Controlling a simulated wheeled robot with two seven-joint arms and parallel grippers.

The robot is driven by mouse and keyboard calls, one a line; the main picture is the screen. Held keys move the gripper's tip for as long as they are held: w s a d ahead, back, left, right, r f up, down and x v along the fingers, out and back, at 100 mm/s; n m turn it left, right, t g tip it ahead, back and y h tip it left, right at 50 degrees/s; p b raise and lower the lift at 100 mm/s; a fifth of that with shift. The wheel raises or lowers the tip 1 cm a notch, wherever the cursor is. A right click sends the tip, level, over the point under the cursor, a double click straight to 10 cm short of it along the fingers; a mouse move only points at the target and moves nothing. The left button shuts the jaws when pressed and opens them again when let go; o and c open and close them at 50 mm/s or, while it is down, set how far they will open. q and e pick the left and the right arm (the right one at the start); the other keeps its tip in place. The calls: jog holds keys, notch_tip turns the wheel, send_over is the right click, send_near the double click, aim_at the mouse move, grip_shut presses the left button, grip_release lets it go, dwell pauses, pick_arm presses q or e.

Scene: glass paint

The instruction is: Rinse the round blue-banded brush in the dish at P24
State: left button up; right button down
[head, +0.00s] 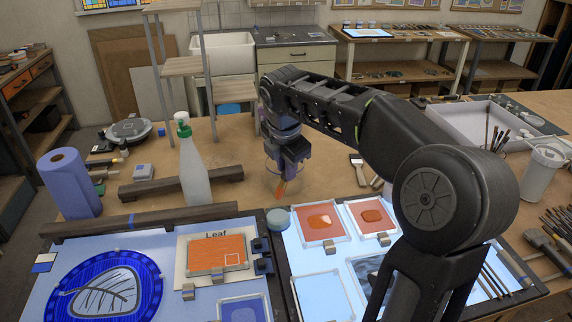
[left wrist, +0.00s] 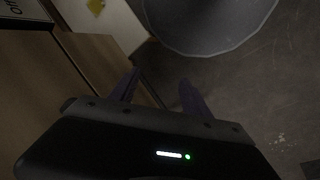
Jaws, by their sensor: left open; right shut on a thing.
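My right gripper (head: 292,155) is shut on a slim brush (head: 281,188), pointing down; its lower end looks orange. Its band is hidden or too small to tell. The brush's lower end shows within the outline of a clear glass dish (head: 268,172) on the table; I cannot tell whether it touches the water or the bottom. My left gripper (left wrist: 160,92) shows only in the left wrist view. Its two fingers are apart with nothing between them, away from the worktable.
A light panel with an orange glass piece (head: 218,252) lies in front. A flat brush (head: 357,168) lies to the right of the dish. A white tray (head: 462,122) is at the back right.

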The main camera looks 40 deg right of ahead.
aim_at(282, 191)
jog(key=shift+f, duration=0.8)
notch_tip(282, 191, down, 4)
jog(key=shift+w+a+f+b, duration=0.1)
jog(key=shift+w+b, duration=0.05)
jog(key=shift+b, duration=0.9)
jog(key=shift+w+a+f+b, duration=0.1)
jog(key=shift+w+f+b, duration=0.1)
jog(key=shift+f, duration=0.25)
jog(key=shift+w+a+f+b, duration=0.1)
jog(key=shift+f+b, duration=0.1)
jog(key=shift+f, duration=0.2)
jog(key=shift+s+a, duration=0.2)
jog(key=shift+a, duration=0.05)
